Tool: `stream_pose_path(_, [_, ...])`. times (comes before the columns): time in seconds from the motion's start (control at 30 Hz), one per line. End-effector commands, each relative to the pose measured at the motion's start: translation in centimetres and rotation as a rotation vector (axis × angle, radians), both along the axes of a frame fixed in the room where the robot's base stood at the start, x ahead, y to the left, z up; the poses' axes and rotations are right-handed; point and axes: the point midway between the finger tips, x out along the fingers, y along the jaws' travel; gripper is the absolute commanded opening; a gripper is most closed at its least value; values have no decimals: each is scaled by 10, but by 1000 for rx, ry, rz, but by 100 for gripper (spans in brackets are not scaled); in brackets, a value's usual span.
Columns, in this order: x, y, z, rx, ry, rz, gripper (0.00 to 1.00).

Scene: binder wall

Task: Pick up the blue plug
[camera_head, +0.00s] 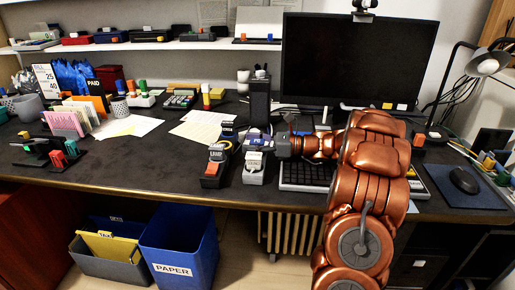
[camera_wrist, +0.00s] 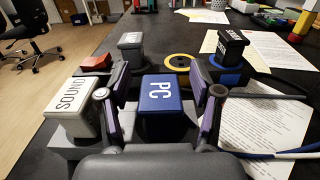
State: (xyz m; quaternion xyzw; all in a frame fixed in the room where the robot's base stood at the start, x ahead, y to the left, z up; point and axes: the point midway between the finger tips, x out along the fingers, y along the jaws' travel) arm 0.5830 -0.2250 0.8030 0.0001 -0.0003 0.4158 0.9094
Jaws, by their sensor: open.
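The blue plug (camera_wrist: 160,92), marked "PC", stands upright in the wrist view on a pale base between my gripper's two fingers. It also shows small in the head view (camera_head: 254,138), just left of my gripper. My gripper (camera_wrist: 159,80) is open, with one finger on each side of the plug. I cannot tell whether either finger touches it. In the head view my gripper (camera_head: 270,143) is partly hidden by my own arm and the things around it.
A white plug (camera_wrist: 70,93) marked "SOUND" stands close to the left finger. A grey plug (camera_wrist: 131,41), a red switch (camera_wrist: 96,63), a yellow ring (camera_wrist: 180,62) and a black plug (camera_wrist: 233,43) stand beyond. Papers (camera_wrist: 265,125) lie at the right. A monitor (camera_head: 357,60) stands behind.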

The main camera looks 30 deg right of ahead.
Motion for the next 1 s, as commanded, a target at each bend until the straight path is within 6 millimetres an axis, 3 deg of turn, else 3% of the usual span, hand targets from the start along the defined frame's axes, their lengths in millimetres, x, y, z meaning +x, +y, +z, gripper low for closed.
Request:
stream_pose_path(0.17, [0, 0, 0, 0, 0, -1, 65])
stream_pose_path(0.77, [0, 0, 0, -1, 1, -1, 2])
stream_pose_path(1.0, [0, 0, 1, 0, 0, -1, 0])
